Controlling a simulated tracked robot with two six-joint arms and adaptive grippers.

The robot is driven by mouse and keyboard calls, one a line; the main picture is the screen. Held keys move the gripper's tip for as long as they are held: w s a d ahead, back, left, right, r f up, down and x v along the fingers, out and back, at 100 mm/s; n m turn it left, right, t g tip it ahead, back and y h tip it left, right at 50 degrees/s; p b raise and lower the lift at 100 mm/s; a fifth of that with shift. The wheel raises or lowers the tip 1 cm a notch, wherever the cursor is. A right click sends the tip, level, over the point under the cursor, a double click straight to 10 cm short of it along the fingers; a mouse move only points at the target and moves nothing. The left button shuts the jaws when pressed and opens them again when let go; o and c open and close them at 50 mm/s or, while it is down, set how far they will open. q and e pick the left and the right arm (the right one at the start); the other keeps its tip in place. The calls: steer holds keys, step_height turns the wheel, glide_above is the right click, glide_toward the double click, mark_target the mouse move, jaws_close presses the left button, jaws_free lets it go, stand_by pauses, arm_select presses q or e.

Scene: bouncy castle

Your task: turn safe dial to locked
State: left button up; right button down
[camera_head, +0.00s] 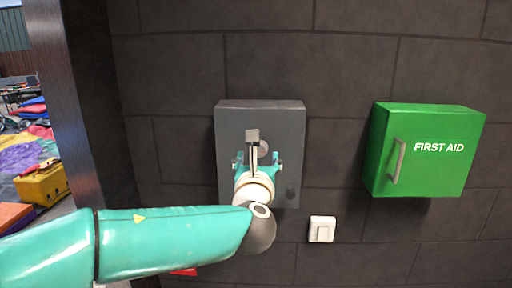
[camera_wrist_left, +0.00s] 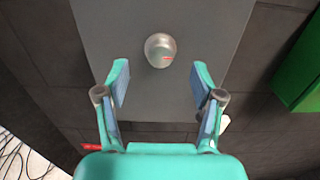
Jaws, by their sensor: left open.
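A grey safe box (camera_head: 226,120) is fixed to the dark block wall, straight ahead in the head view. Its round silver dial (camera_head: 264,147) is partly hidden behind my left gripper (camera_head: 258,160). In the left wrist view the dial (camera_wrist_left: 159,48) shows whole, with a red mark on its right side. My left gripper (camera_wrist_left: 161,80) is open and empty. In the wrist view its two blue-padded fingers are apart, below the dial and to either side of it. The dial lies beyond the fingertips, and no contact shows. My right gripper is in neither view.
A green first aid box (camera_head: 430,150) with a handle sticks out of the wall to the right. A white switch (camera_head: 322,229) is below, between the two boxes. A dark post (camera_head: 70,100) stands at the left, with a yellow case (camera_head: 43,186) beyond it.

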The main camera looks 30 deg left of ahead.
mark_target(259, 151)
arm_select(q)
steer(key=shift+p+x, duration=0.45)
steer(key=shift+x, duration=1.85)
